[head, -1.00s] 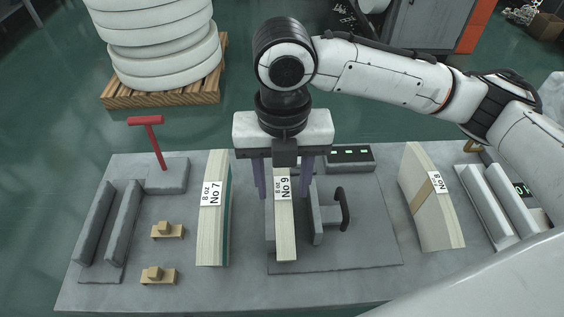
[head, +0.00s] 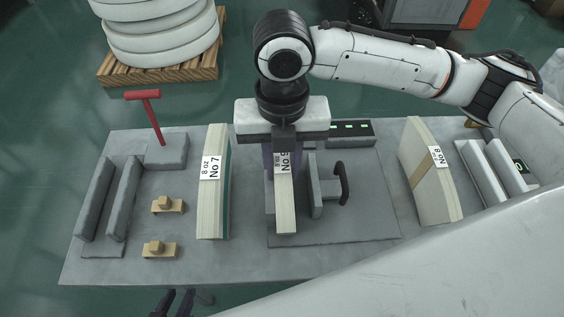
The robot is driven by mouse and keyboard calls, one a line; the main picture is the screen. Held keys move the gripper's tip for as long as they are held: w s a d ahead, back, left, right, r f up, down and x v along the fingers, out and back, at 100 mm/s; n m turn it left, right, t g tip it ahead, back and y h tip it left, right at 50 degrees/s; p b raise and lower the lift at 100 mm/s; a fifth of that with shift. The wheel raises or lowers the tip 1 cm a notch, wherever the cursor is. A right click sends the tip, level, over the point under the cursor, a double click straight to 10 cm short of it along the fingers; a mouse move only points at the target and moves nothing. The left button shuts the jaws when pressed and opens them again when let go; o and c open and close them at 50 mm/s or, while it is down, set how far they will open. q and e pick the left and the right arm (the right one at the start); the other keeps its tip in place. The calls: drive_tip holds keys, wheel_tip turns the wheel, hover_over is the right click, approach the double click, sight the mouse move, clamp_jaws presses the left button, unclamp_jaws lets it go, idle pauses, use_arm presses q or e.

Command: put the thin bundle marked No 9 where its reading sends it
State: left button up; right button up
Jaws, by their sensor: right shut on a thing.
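The thin bundle No 9 (head: 285,205), pale layered strips with a white label, is in the fixture on the grey plate, between a grey left block and the movable jaw with a dark handle (head: 327,190). A gap shows between bundle and right jaw. My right gripper (head: 283,160) is shut on its far part from above and partly covers its label. Dark tips, apparently my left gripper (head: 175,301), show at the bottom edge, away from the bundle; their opening is unclear. A dark display (head: 350,131) with green marks lies behind the fixture.
Bundle No 7 (head: 212,185), labelled 8 oz, stands left of the fixture; strapped bundle No 8 (head: 430,175) stands right. An empty grey rack (head: 110,205) and a red-handled block (head: 168,152) are at left, with two small tan blocks nearby. White rails (head: 484,170) are at far right.

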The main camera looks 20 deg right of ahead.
clamp_jaws()
drive_tip(key=shift+r+p, duration=0.9)
drive_tip(key=shift+p, duration=0.45)
idle(0.6)
drive_tip(key=shift+r+p, duration=0.95)
drive_tip(key=shift+r, duration=0.45)
wheel_tip(320, 180, up, 8)
idle(0.4)
idle(1.5)
